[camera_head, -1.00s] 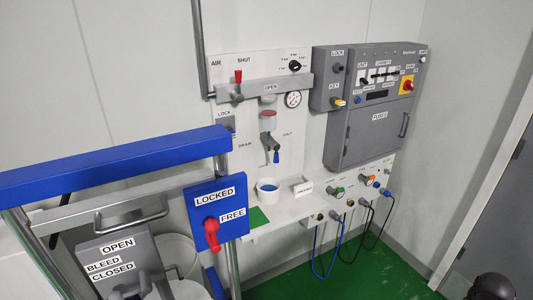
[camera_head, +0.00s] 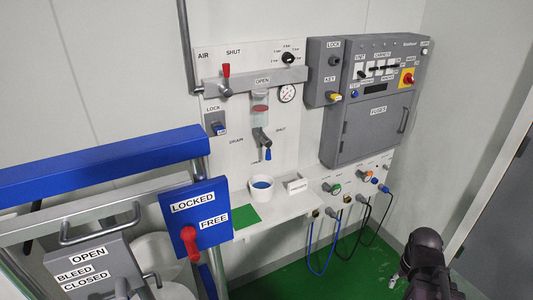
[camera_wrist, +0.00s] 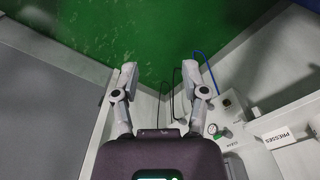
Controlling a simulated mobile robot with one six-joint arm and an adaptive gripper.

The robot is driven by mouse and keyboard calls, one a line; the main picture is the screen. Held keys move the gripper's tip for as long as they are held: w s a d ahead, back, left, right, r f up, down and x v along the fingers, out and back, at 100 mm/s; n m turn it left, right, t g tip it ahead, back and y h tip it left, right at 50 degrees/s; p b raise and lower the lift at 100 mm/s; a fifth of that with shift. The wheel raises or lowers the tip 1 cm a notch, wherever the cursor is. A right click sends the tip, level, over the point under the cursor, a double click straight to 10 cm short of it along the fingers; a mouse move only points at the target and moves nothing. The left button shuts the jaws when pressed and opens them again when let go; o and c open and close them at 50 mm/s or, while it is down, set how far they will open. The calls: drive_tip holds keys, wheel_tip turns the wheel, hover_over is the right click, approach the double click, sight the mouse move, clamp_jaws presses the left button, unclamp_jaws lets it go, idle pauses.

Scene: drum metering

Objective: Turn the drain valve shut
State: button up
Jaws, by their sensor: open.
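The drain valve (camera_head: 261,139) is on the white wall panel, below a clear bowl with red in it (camera_head: 260,108). Its blue-tipped lever (camera_head: 268,154) hangs down, with the DRAIN label at its left and the SHUT label at its upper right. A white cup with blue inside (camera_head: 262,188) stands on the shelf below. My gripper (camera_wrist: 160,78) is open and empty in the wrist view, over the green floor. In the head view my dark wrist is at the lower right, well away from the valve. The wrist view does not show the valve.
A blue rail (camera_head: 100,165) and a LOCKED/FREE box with a red handle (camera_head: 190,240) stand at the front left. A grey fuse cabinet (camera_head: 370,125) is right of the valve. Cables (camera_head: 335,245) hang below the shelf's sockets. Green floor is open at the lower middle.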

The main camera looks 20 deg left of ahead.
drive_tip(key=shift+a, duration=0.15)
drive_tip(key=shift+o, duration=1.2)
drive_tip(key=n+t+y+b, duration=0.5)
drive_tip(key=n+t+y, duration=0.55)
drive_tip(key=y, duration=0.55)
approach(268, 153)
drive_tip(key=d+n+g, duration=0.1)
drive_tip(key=d, duration=0.2)
drive_tip(key=shift+d+n+g, duration=0.15)
drive_tip(key=shift+n+g, duration=0.2)
drive_tip(key=shift+w, duration=0.1)
drive_tip(key=x, duration=1.3)
drive_tip(key=shift+w+a+f, duration=0.1)
drive_tip(key=shift+w+a, duration=0.05)
drive_tip(key=shift+a, duration=0.15)
